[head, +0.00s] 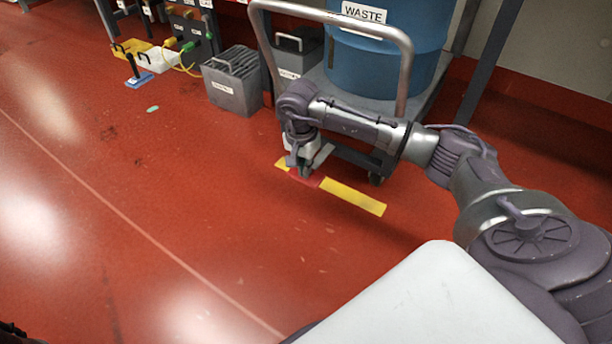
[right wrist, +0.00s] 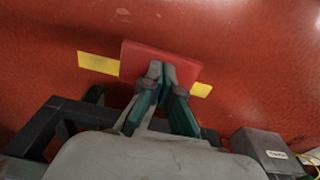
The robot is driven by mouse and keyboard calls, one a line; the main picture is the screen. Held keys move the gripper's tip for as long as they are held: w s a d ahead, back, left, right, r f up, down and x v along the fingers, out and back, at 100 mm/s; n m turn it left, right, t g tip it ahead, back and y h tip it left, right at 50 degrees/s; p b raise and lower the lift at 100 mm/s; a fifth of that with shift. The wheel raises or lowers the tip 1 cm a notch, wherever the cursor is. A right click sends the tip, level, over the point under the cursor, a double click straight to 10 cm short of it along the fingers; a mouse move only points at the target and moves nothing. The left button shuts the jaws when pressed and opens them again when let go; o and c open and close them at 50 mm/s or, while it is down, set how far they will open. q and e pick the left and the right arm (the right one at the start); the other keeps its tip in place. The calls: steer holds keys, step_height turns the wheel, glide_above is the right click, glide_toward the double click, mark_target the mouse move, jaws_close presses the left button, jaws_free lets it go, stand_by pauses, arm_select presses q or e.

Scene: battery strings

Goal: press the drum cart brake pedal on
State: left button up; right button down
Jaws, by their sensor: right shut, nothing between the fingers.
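The drum cart (head: 401,66) has a grey tubular handle and carries a blue drum (head: 385,50) labelled WASTE. Its red brake pedal (head: 308,181) shows low at the cart's near end, partly hidden by my right gripper (head: 303,170). In the right wrist view the pedal (right wrist: 130,62) is a flat red plate. My right gripper (right wrist: 167,72) is shut and empty, its fingertips over the pedal's middle. I cannot tell whether they touch it. My left gripper is not in view.
A yellow floor strip (head: 353,197) runs beside the pedal. A grey labelled battery box (head: 233,82) stands left of the cart; it also shows in the right wrist view (right wrist: 262,150). A rack with cables and yellow and white bins stands farther back. The red floor at left is mostly clear.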

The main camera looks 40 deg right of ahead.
steer(key=shift+f, duration=0.1)
steer(key=shift+f+b, duration=1)
steer(key=shift+f, duration=0.85)
steer(key=shift+s+a+r+p, duration=0.1)
steer(key=shift+a+r+p, duration=0.25)
steer(key=shift+p, duration=0.1)
steer(key=shift+s+a+r+p, duration=0.15)
steer(key=shift+s+a+p, duration=0.1)
steer(key=shift+a+p, duration=0.25)
steer(key=shift+s+a+r+p, duration=0.1)
steer(key=shift+s+a+p, duration=0.2)
steer(key=shift+a, duration=0.25)
step_height(320, 180, up, 12)
steer(key=a, duration=0.1)
steer(key=shift+s, duration=0.15)
